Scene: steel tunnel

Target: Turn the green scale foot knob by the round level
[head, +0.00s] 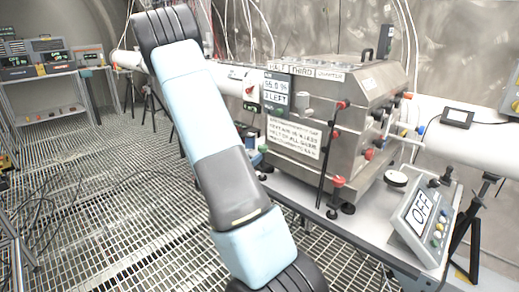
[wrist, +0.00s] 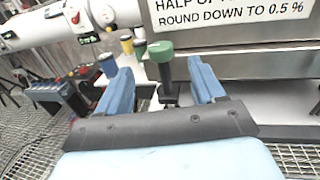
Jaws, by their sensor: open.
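My gripper (wrist: 160,68) is open, with one blue finger to the left of the knob's stem and one to the right. I see no clear contact. In the head view a small green cap (head: 262,148) shows at the box's lower left corner, partly beside my arm; it looks like the same knob. My gripper is hidden in the head view. I cannot make out a round level for certain.
A steel box (head: 330,110) stands on a bench with a red knob (head: 338,181) at its near corner. An OFF panel (head: 419,213) and a white disc (head: 397,178) are at right. Blue (wrist: 108,62) and yellow (wrist: 126,40) capped items stand left of the green knob.

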